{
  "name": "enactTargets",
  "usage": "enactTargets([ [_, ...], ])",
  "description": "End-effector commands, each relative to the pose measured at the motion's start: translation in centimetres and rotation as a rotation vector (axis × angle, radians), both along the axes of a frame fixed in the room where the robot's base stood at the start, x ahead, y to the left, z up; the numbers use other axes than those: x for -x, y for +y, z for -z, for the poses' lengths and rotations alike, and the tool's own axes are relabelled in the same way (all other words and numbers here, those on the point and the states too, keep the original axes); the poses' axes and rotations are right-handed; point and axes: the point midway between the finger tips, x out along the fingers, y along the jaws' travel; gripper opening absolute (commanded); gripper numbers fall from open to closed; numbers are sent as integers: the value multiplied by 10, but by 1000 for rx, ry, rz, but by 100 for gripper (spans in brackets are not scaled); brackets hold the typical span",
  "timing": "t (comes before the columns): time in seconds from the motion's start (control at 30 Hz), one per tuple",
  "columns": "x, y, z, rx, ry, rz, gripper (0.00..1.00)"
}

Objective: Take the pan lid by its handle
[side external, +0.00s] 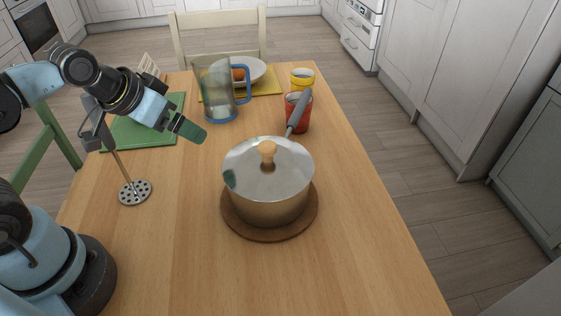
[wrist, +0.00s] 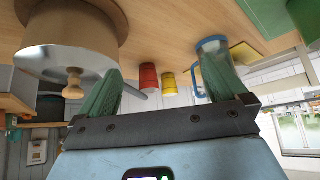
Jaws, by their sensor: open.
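The pan (side external: 268,203) stands on a round brown trivet (side external: 234,226). Its shiny metal lid (side external: 290,162) lies on top, with a light wooden knob handle (side external: 267,149) at the centre. My gripper (side external: 188,130) is open and empty, up and to the left of the lid in the side view, apart from it. A green finger reflects in the lid. In the wrist view, which looks upside down, the lid (wrist: 45,60) and knob (wrist: 73,84) show at the left, outside the space between my open fingers (wrist: 160,62).
A red cup (side external: 297,122) stands behind the pan's grey handle (side external: 299,110), a yellow cup (side external: 303,78) farther back. A blue-handled pitcher (side external: 216,92), green board (side external: 150,142) and upright perforated masher (side external: 135,192) are leftward. The wooden table's front is clear.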

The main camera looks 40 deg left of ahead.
Motion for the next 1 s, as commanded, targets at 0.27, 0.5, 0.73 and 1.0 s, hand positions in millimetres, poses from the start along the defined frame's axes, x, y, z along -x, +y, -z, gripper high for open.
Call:
enactTargets([
  [0.27,-4,-5,-6,9,22,5,99],
  [0.5,-29,-44,-43,52,195,25,99],
  [0.73,-53,-98,-75,56,408,25,99],
  [1.0,-64,-149,-93,14,584,8,99],
])
